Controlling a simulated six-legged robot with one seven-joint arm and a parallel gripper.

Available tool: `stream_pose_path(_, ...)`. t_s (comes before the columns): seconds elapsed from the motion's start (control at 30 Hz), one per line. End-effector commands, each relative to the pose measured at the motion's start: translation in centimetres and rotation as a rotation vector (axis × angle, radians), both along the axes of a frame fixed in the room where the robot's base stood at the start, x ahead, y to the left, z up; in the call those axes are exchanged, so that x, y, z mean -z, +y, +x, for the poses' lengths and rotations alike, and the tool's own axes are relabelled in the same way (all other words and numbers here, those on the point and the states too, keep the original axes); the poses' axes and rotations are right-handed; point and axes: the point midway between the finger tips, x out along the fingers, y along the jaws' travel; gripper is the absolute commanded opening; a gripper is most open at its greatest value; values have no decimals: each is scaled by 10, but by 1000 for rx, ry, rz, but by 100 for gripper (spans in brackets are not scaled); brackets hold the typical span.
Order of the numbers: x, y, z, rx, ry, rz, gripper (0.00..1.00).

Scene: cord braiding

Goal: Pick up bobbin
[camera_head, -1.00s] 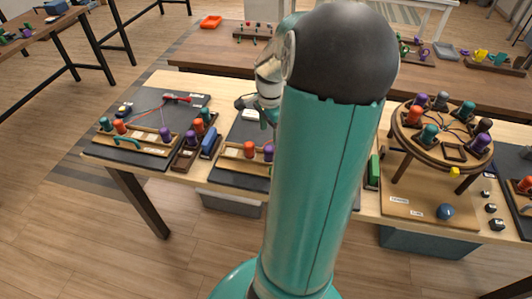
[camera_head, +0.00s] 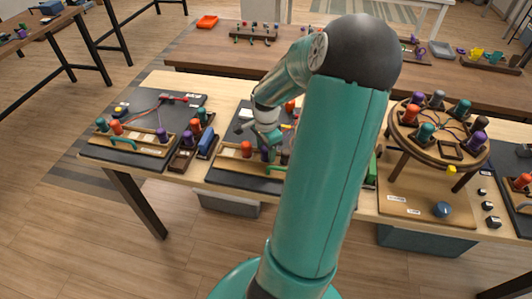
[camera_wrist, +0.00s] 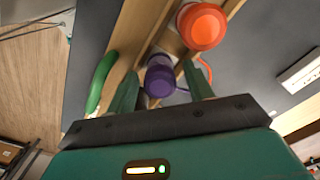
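A purple bobbin (camera_head: 266,154) stands in a wooden rack (camera_head: 231,155) on the middle dark mat. In the wrist view the purple bobbin (camera_wrist: 159,80) lies between the two green fingers of my gripper (camera_wrist: 162,88), with a small gap on each side. My gripper is open around or just above it; the exact depth is unclear. In the head view my gripper (camera_head: 268,138) points down over the purple bobbin and partly hides it. An orange bobbin (camera_head: 247,149) stands to its left and shows beyond it in the wrist view (camera_wrist: 202,27).
A green handle (camera_wrist: 100,82) lies close outside the left finger. A round wooden braiding stand (camera_head: 399,131) with several bobbins stands at right. Another mat (camera_head: 100,153) with racks and bobbins lies at left. My upper arm hides part of the middle table.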

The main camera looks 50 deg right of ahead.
Motion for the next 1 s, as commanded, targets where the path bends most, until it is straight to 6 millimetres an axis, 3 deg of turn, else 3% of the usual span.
stream_pose_path(0.03, 0, 0, 0, 0, 0, 0, 41)
stream_pose_path(0.2, 0, 0, 0, 0, 0, 0, 8)
stream_pose_path(0.67, -8, -1, 0, 1, 0, -2, 8)
stream_pose_path(0.87, -35, 0, 0, 1, -2, -6, 8)
stream_pose_path(1.0, -56, 7, -18, 3, 0, -6, 8)
